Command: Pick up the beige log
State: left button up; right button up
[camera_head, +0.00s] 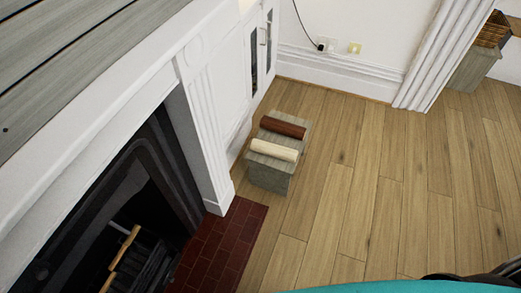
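The beige log (273,150) lies on top of a small grey wooden stool (268,180), along its near side. A reddish-brown log (282,128) lies beside it toward the back, roughly parallel, with a narrow gap between them. The beige log is fully visible and nothing touches it from above. Neither of my grippers can be made out in the head view. Only teal and dark parts that look like my own body show at the bottom right edge.
A white fireplace surround (205,100) with a grey plank top (70,55) stands left of the stool. A red brick hearth (222,248) lies in front of it. Wooden floor (370,200) is clear to the right. A wicker basket (493,30) sits at the far right.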

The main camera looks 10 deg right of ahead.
aim_at(272, 150)
jog(key=i+l+u, duration=0.2)
jog(key=l+u, duration=0.2)
jog(key=i+l+u, duration=0.2)
jog(key=l+u, duration=0.2)
jog(key=i+l+u, duration=0.15)
jog(key=l+u, duration=0.25)
